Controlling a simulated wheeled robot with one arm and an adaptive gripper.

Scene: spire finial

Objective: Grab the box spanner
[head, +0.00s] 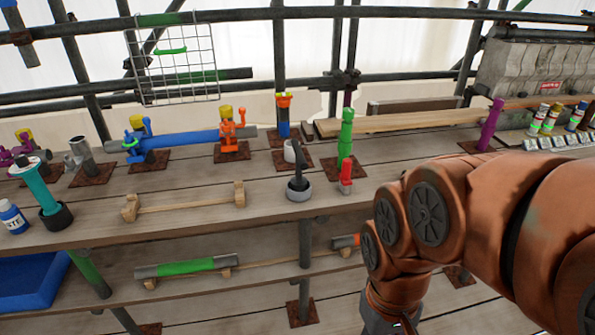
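I cannot tell for certain which thing is the box spanner. A teal, tube-like tool (36,187) leans in a black round holder (57,217) at the far left. A grey tube with a green band (187,267) lies on wooden blocks on the lower level. My copper-coloured arm fills the right side and bends down to the bottom edge. My gripper's fingertips are out of the picture, and nothing held can be seen.
An empty wooden cradle (187,205) lies left of the ring holder. A green post (345,137) and a red piece (346,178) stand near my arm. A blue tray (30,283) is at lower left. Scaffold tubes cross the back. Several cans stand at far right.

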